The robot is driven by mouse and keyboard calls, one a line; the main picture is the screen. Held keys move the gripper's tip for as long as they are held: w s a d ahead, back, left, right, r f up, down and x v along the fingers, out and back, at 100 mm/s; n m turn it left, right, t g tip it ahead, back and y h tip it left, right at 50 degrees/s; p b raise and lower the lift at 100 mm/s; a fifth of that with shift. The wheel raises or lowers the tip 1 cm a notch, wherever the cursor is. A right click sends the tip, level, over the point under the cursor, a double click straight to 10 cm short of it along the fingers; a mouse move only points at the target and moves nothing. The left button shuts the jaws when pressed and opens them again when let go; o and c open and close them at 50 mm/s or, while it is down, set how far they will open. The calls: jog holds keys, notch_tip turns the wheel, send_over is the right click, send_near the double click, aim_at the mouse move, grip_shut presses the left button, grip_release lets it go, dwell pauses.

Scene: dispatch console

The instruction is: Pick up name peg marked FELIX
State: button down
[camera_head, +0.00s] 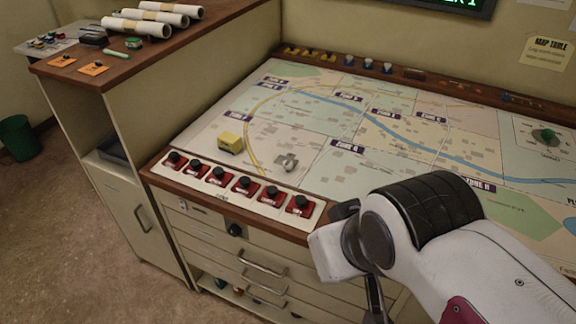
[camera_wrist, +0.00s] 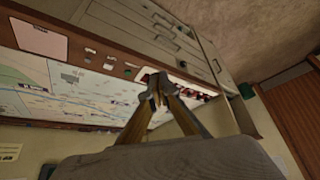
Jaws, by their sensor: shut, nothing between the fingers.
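Several red blocks with black knobs (camera_head: 245,187) stand in a row on the pale strip at the table's front edge, with small labels I cannot read. More small pegs, yellow (camera_head: 310,53) and white-and-blue (camera_head: 368,63), stand along the back rail. I cannot make out the name FELIX on any of them. My gripper (camera_wrist: 155,97) is shut and empty in the wrist view, its fingertips meeting. In the head view my arm comes in from the lower right, and its wrist hangs over the front edge, right of the red row. The fingers are mostly hidden there.
The map table (camera_head: 410,150) carries a yellow block (camera_head: 230,143) and a small grey piece (camera_head: 286,162). A green knob (camera_head: 544,136) sits at its right. A higher side counter (camera_head: 150,55) with paper rolls (camera_head: 155,18) stands at the left. Drawers (camera_head: 262,265) are below the front edge.

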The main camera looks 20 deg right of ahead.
dwell(0.3)
jog(key=c, duration=1.7)
grip_release()
jog(key=w+a+f+m+g+y, duration=0.1)
jog(key=w+a+m+y, duration=0.1)
jog(key=w+a+m, duration=0.3)
jog(key=w+a+f+m+y, duration=0.1)
jog(key=w+m+y, duration=0.2)
jog(key=w, duration=0.3)
jog(key=m+t+y, duration=0.1)
jog(key=m+t, duration=0.3)
jog(key=m, duration=1.2)
send_over(288, 167)
jog(key=s+a, duration=0.7)
jog(key=s, duration=0.4)
notch_tip(288, 167, down, 8)
jog(key=w+d+f+m, duration=0.2)
jog(key=d, duration=0.1)
jog(key=w+d+f+m+t+h, duration=0.1)
jog(key=w+d+f+m, duration=0.1)
jog(key=d+f+m, duration=0.1)
jog(key=w+d+f+m, duration=0.2)
jog(key=d+f, duration=0.1)
jog(key=shift+w+d+f+m+t+h, duration=0.1)
jog(key=shift+d+f+m+t+h, duration=0.2)
jog(key=shift+d+t+h, duration=0.1)
